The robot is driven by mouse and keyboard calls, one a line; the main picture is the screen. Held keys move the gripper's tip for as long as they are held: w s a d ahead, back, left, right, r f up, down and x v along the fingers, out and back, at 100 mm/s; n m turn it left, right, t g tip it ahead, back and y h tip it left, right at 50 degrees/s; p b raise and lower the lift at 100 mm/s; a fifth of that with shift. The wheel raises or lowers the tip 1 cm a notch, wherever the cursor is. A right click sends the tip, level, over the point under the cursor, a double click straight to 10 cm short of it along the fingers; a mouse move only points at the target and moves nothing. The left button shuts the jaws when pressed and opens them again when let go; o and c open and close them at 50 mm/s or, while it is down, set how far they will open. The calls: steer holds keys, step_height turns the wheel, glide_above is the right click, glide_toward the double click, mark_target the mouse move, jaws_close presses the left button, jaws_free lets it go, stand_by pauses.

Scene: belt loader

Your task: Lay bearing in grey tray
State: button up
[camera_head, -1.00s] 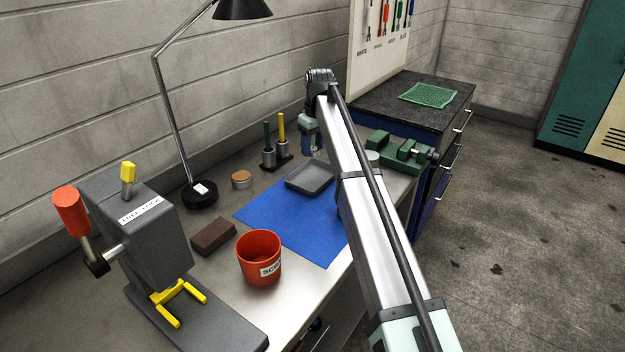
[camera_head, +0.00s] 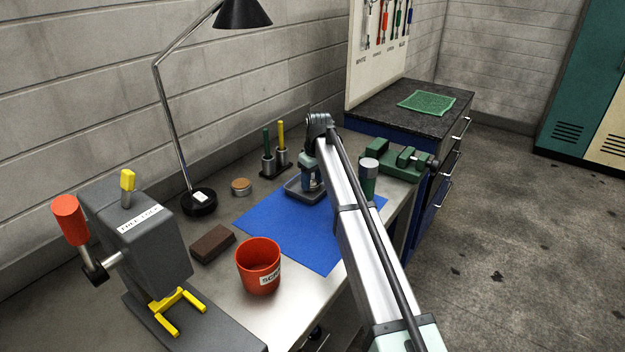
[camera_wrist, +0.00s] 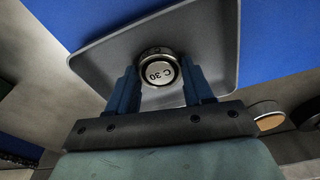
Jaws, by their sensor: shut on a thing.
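The bearing (camera_wrist: 158,70) shows in the wrist view as a round metal piece marked "C 30", between the two blue fingers of my gripper (camera_wrist: 162,82). My gripper is shut on it. The grey tray (camera_wrist: 215,30) lies behind and around the bearing in that view. In the head view my gripper (camera_head: 311,186) is low over the grey tray (camera_head: 292,192), which sits on the blue mat (camera_head: 290,235). The bearing is hidden there. I cannot tell whether the bearing touches the tray floor.
A red scrap bucket (camera_head: 258,268), a brown block (camera_head: 212,244) and a grey press (camera_head: 150,240) stand to the left. A round tin (camera_head: 241,187) and a holder with upright tools (camera_head: 275,165) are behind. A green vise (camera_head: 400,160) is at right.

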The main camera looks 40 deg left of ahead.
mark_target(316, 185)
steer(key=o, duration=1.1)
steer(key=shift+f, duration=0.1)
step_height(316, 185, up, 12)
steer(key=d, duration=0.1)
steer(key=shift+s+d, duration=0.15)
steer(key=shift+d, duration=0.1)
